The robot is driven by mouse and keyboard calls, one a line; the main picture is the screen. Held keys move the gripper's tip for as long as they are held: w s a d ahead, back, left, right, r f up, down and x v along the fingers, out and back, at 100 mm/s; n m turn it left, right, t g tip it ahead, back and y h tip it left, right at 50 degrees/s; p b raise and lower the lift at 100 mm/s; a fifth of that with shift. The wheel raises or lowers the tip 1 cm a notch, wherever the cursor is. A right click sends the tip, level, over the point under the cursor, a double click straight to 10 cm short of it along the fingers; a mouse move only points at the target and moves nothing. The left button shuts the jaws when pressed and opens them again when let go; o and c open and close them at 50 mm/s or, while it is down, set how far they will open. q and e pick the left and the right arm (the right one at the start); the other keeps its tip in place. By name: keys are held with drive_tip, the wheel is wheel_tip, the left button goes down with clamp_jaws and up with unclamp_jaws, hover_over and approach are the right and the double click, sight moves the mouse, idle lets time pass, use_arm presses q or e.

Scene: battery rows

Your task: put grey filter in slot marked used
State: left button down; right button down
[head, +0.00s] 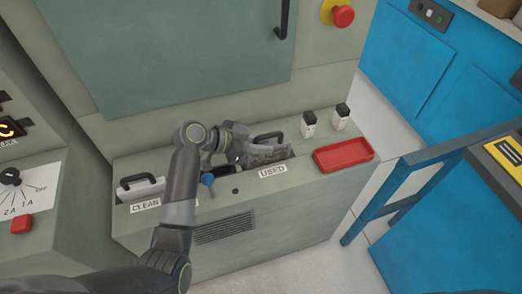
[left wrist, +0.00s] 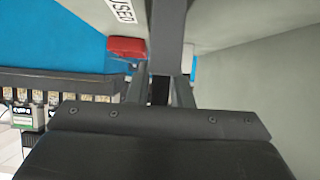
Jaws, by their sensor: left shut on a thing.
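The grey filter (head: 265,154), with a dirty mottled face and a black handle, is at the slot above the label USED (head: 272,170). My left gripper (head: 240,150) is shut on it at its left side. I cannot tell how deep the filter sits or whether it touches the slot walls. In the left wrist view a dark grey bar, apparently the filter edge-on (left wrist: 167,35), runs up from between my left fingers (left wrist: 159,88). Part of the label USED (left wrist: 120,10) shows there too. My right gripper is not in view.
A white filter with a black handle (head: 137,187) stands at the label CLEAN (head: 145,205). A blue knob (head: 207,179) is between the slots. A blue rail (head: 400,185) stands beyond.

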use_arm(q)
wheel_tip(320, 180, down, 3)
drive_tip(key=shift+f, duration=0.1)
drive_tip(key=c, duration=1.3)
unclamp_jaws()
drive_tip(key=v, duration=1.2)
